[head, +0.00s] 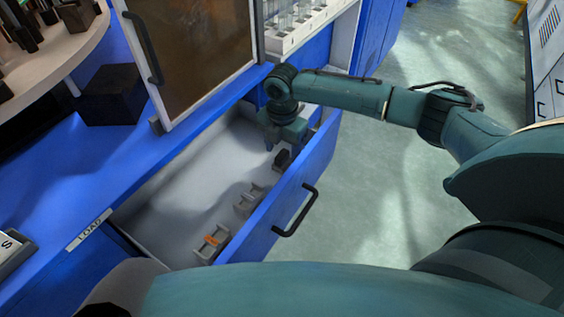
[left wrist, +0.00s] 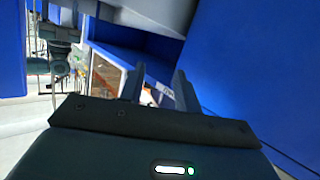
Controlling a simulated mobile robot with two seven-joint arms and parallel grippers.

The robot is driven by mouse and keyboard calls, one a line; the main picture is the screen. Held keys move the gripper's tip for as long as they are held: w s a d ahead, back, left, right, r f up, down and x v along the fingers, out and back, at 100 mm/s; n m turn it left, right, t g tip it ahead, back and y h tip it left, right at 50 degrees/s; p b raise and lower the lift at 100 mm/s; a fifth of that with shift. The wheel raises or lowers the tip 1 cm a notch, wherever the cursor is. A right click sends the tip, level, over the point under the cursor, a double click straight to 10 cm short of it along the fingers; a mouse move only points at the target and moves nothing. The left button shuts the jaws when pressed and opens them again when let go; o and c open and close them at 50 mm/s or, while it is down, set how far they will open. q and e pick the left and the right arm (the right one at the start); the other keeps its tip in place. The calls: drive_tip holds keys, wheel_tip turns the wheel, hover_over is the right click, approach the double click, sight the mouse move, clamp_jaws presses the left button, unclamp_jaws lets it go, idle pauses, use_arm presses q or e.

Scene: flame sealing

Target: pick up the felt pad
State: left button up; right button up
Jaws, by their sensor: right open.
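A small dark block (head: 283,159), which looks like the felt pad, sits in the far end of the open drawer (head: 170,185), close to its front wall. My right gripper (head: 276,145) reaches down into the drawer just above and behind this dark block. Its jaws are open, and I cannot tell whether a finger touches the block. My left gripper (left wrist: 158,88) shows in the left wrist view with its two fingers apart and nothing between them.
Two grey holders, a middle one (head: 249,199) and a nearer one with an orange piece (head: 213,242), stand along the drawer's front wall. The drawer has a black handle (head: 296,211). A white rack of tubes (head: 300,22) and a brown-windowed door (head: 195,50) stand behind.

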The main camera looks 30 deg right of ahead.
wheel_tip(320, 180, down, 3)
drive_tip(key=shift+r, duration=0.15)
use_arm(q)
drive_tip(key=shift+w+d+f+m, duration=0.2)
drive_tip(key=shift+w+f+m, duration=0.1)
drive_tip(key=shift+f, duration=0.2)
use_arm(e)
drive_tip(key=shift+c, duration=0.5)
drive_tip(key=c, duration=0.4)
use_arm(q)
drive_tip(key=shift+s, duration=0.2)
use_arm(e)
drive_tip(key=c, duration=0.6)
drive_tip(key=shift+r, duration=0.1)
